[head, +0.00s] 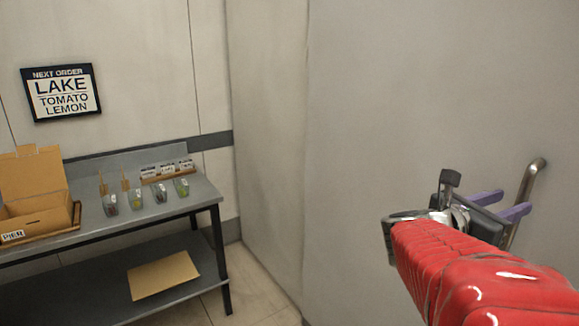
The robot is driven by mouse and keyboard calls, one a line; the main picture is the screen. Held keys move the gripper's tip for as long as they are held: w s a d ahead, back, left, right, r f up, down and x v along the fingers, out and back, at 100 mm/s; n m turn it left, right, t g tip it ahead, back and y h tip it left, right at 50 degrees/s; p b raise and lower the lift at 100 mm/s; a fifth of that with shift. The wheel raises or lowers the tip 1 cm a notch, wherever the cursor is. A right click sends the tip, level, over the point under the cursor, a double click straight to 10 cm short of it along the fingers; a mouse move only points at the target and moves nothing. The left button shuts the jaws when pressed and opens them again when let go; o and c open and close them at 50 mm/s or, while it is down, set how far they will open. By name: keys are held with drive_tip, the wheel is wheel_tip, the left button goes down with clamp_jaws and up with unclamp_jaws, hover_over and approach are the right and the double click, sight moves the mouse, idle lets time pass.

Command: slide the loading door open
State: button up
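The loading door seems to be the large plain grey panel (400,110) filling the right half of the view. A metal bar handle (533,178) stands on it at the far right, upright and slightly tilted in the picture. My gripper (516,200) has two purple fingers reaching toward the handle from the left. The fingers are apart, with the bar near their tips; I cannot tell whether they touch it. My red-sleeved arm hides the lower right of the panel, and the handle's lower end is partly covered by the gripper.
A grey table (208,190) stands at the left against the wall, with an open cardboard box (40,226), several small clear containers and a card rack (166,172). A flat cardboard piece (163,275) lies on its lower shelf. An order sign (61,92) hangs above. Some floor is bare.

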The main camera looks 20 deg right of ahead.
sight(520, 199)
drive_tip(key=shift+s+d, duration=0.15)
drive_tip(key=shift+d, duration=3)
drive_tip(key=shift+c, duration=0.2)
clamp_jaws()
drive_tip(key=shift+a, duration=0.3)
drive_tip(key=shift+d, duration=0.25)
